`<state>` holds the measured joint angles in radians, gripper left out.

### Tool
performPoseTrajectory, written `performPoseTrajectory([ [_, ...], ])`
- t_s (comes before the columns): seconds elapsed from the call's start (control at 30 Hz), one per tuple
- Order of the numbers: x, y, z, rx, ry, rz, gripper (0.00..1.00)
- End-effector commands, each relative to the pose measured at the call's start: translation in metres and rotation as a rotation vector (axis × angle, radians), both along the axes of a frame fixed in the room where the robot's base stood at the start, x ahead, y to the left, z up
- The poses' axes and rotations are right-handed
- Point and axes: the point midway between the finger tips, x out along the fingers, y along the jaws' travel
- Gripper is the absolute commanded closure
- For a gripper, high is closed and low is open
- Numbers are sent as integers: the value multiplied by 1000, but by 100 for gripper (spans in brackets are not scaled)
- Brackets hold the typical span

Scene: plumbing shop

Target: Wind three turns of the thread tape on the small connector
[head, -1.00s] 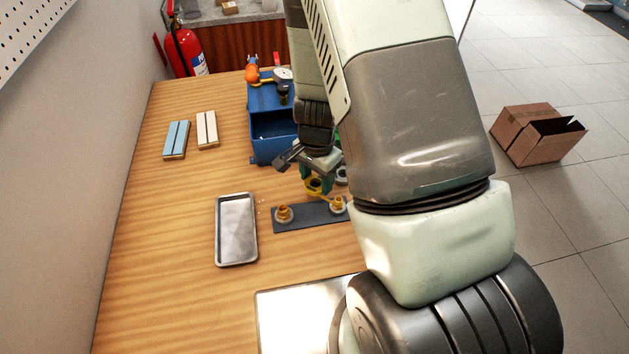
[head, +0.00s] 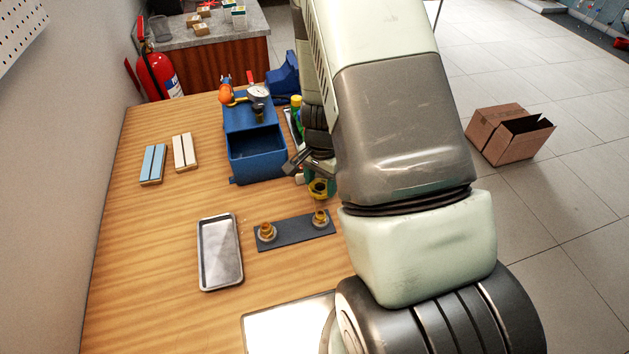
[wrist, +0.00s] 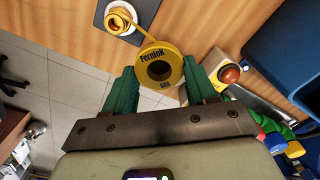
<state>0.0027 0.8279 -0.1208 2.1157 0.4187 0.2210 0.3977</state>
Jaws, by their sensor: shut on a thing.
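My gripper (wrist: 158,88) has green fingers, shut on the yellow tape roll (wrist: 150,50), with its round face towards the wrist camera. In the head view the roll (head: 319,188) is just behind the right brass connector (head: 320,218), apart from it. A yellow strip runs from the roll to that connector (wrist: 118,20) in the wrist view and lies around it; I cannot count the turns. The right connector looks slightly smaller than the left one (head: 267,231). Both stand upright on a dark plate (head: 294,232).
A blue toolbox (head: 257,155) with a gauge on top stands close behind and left of my gripper. A metal tray (head: 207,260) lies left of the plate. Two slatted blocks (head: 184,151) lie farther left. The table's left front is clear.

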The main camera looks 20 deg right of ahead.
Motion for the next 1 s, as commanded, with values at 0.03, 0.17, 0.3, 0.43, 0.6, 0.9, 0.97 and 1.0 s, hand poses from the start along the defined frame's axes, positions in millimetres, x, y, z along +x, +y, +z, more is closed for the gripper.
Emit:
performPoseTrajectory([
  [0.03, -2, -5, 0, 0, 0, -3, 72],
  [0.17, -8, -16, 0, 0, 1, -4, 72],
  [0.3, -12, -25, 0, 1, 1, -2, 72],
  [0.43, -15, -27, 0, 1, 1, -2, 72],
  [0.6, -28, -36, 0, 0, 1, -5, 72],
  [0.9, -45, -45, 0, 0, 0, -2, 72],
  [0.97, -51, -45, 0, 1, 2, -3, 72],
  [1.0, -55, -45, 0, 0, 1, -3, 72],
])
